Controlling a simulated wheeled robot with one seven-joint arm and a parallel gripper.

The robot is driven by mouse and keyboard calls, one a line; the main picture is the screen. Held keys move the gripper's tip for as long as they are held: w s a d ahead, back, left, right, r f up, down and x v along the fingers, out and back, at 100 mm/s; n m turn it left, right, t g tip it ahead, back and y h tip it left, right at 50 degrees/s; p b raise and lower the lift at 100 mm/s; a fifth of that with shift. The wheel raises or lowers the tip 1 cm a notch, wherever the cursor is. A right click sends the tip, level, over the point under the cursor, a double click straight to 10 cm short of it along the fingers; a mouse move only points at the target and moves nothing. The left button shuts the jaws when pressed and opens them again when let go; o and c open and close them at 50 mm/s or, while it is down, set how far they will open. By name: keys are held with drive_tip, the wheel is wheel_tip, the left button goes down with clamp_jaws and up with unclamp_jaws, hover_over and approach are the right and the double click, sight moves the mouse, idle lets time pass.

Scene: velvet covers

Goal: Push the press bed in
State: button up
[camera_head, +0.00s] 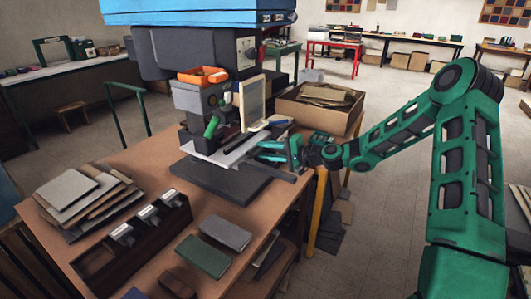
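The press (205,105) stands at the back of the wooden table, dark grey with a green handle and a pale upright frame. Its press bed looks like the light flat plate (210,155) that sticks out at the front, above a dark grey base slab (215,182). My gripper (268,154) is low at the right end of the bed, by the table's right edge. Its fingers point left toward the bed. Whether they touch it, and whether they are open or shut, is too small to tell.
A cardboard box (318,106) with boards stands behind my gripper. Stacked boards (85,195), a dark divided tray (105,262), a grey block (226,232) and a green block (203,257) lie on the front of the table (160,160). An orange tray (203,76) sits on the press.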

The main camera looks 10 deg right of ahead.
drive_tip(key=shift+d, duration=0.1)
drive_tip(key=v, duration=1)
drive_tip(key=shift+s+d, duration=0.25)
drive_tip(key=shift+r, duration=0.1)
